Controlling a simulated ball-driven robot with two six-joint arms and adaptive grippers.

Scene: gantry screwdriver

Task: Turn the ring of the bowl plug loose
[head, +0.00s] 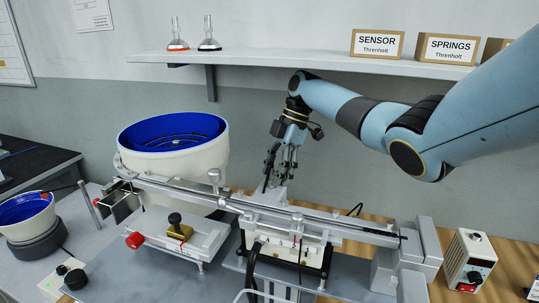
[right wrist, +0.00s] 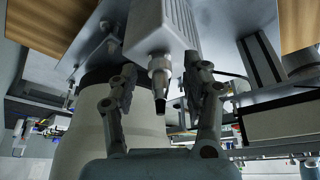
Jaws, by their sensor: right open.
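In the right wrist view, a metal plug with a ring-like collar (right wrist: 160,66) sticks out of a grey ribbed housing (right wrist: 165,25). A dark narrow end (right wrist: 160,106) shows below the collar. My right gripper (right wrist: 163,82) is open, with one finger on each side of the plug and visible gaps between. In the head view, my right gripper (head: 280,170) points down behind the gantry, to the right of the large white bowl (head: 208,160) with a blue inside. The plug cannot be made out there. My left gripper is not in view.
The gantry rail (head: 320,222) crosses in front of my right gripper. A small blue-lined bowl (head: 22,225) stands at the left. A control box (head: 468,262) stands at the right. A shelf (head: 270,62) with flasks and boxes runs along the wall behind my right arm.

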